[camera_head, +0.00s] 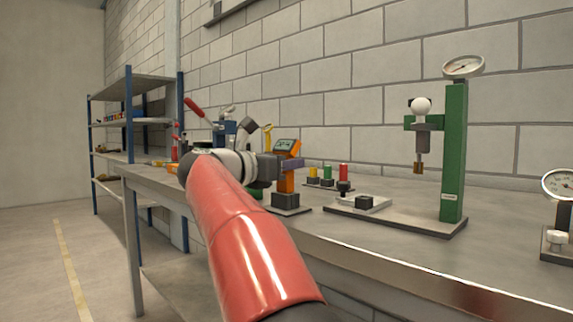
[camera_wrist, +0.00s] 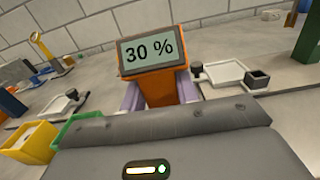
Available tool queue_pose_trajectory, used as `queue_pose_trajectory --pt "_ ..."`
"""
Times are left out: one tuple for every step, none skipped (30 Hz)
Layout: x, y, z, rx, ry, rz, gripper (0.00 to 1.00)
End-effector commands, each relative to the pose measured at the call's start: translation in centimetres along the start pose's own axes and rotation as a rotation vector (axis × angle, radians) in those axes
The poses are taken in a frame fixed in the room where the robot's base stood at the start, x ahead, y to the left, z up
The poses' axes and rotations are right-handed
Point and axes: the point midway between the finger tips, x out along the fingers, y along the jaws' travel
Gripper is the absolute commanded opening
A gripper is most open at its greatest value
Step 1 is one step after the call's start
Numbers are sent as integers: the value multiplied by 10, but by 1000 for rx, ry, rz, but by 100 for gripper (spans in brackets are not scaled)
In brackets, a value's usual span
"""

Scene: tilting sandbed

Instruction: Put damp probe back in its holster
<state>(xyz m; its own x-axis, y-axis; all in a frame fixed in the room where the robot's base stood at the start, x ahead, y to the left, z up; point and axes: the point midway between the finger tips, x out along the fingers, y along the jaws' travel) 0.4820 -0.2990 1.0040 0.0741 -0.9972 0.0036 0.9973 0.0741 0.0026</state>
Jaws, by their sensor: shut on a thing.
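The damp probe (camera_head: 287,182) is an orange instrument with a small screen. In the wrist view the damp probe (camera_wrist: 158,70) faces me and reads 30 %. My gripper (camera_head: 284,164) is shut on its orange body, with a pale purple finger on each side in the wrist view (camera_wrist: 160,94). In the head view the probe is upright, and its lower end meets a dark square block (camera_head: 286,199) on a plate, which looks like the holster. I cannot tell whether the end is inside the block or in front of it. My gripper body hides the probe's lower part in the wrist view.
On the bench (camera_head: 420,268), a green stand with a dial gauge (camera_head: 454,150) rises at right. Coloured pegs (camera_head: 327,175) and a small white tray (camera_head: 366,203) lie between. Yellow (camera_wrist: 28,141) and green bins show at left in the wrist view. A brick wall stands behind.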

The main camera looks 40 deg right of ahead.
Motion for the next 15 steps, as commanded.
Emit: queue_pose_trajectory --pt "0 0 0 0 -1 0 14" --pt "0 0 0 0 -1 0 14" --pt "0 0 0 0 0 0 36" --pt "0 0 0 0 0 0 40" --pt "0 0 0 0 0 0 44" --pt "0 0 0 0 0 0 49" --pt "0 0 0 0 0 0 53" --pt "0 0 0 0 0 0 56" --pt "0 0 0 0 0 0 56" --pt "0 0 0 0 0 0 56" --pt "0 0 0 0 0 0 56" --pt "0 0 0 0 0 0 56" --pt "0 0 0 0 0 0 56" --pt "0 0 0 0 0 0 56" --pt "0 0 0 0 0 0 56"
